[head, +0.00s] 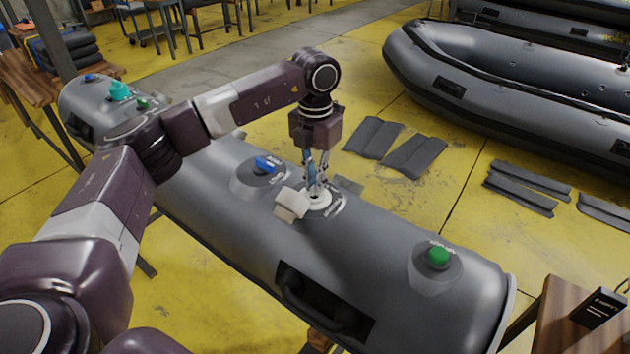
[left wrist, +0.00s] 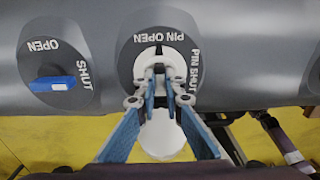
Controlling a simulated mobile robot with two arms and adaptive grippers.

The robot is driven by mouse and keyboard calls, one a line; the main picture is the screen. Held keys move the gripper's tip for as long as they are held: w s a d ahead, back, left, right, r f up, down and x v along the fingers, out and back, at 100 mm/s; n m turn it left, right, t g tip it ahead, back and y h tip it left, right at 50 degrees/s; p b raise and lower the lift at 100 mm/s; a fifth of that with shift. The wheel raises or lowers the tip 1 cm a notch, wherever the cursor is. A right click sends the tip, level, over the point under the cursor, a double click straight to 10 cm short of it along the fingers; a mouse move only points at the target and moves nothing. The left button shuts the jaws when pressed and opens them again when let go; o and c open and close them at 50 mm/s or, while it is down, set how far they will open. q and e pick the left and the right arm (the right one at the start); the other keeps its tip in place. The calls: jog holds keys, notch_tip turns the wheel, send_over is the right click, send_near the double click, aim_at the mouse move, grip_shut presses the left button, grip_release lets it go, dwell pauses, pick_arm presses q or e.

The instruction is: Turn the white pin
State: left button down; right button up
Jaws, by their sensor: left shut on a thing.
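The white valve (head: 319,204) sits on top of the grey inflatable tube (head: 215,220), with its white cap (head: 291,204) swung open beside it. In the left wrist view the valve (left wrist: 150,53) lies on a dark round patch marked PIN OPEN at the top and PIN SHUT at the right. The cap (left wrist: 162,137) hangs below it there. My left gripper (head: 316,188) points down into the valve. Its fingertips (left wrist: 160,73) are shut on the white pin at the valve's centre, and they mostly hide it, so its angle cannot be told. My right gripper is not in view.
A blue valve (head: 265,165) is left of the white one, and a green valve (head: 438,256) is at the tube's right end. A teal valve (head: 120,91) is at the far left end. A wooden table (head: 570,320) stands at the lower right. Grey boats lie behind.

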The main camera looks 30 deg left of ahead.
pick_arm(q)
jog(key=shift+w+r, duration=0.1)
jog(key=shift+r, duration=0.05)
jog(key=c, duration=2)
grip_release()
jog(key=shift+c, duration=0.2)
notch_tip(320, 180, up, 12)
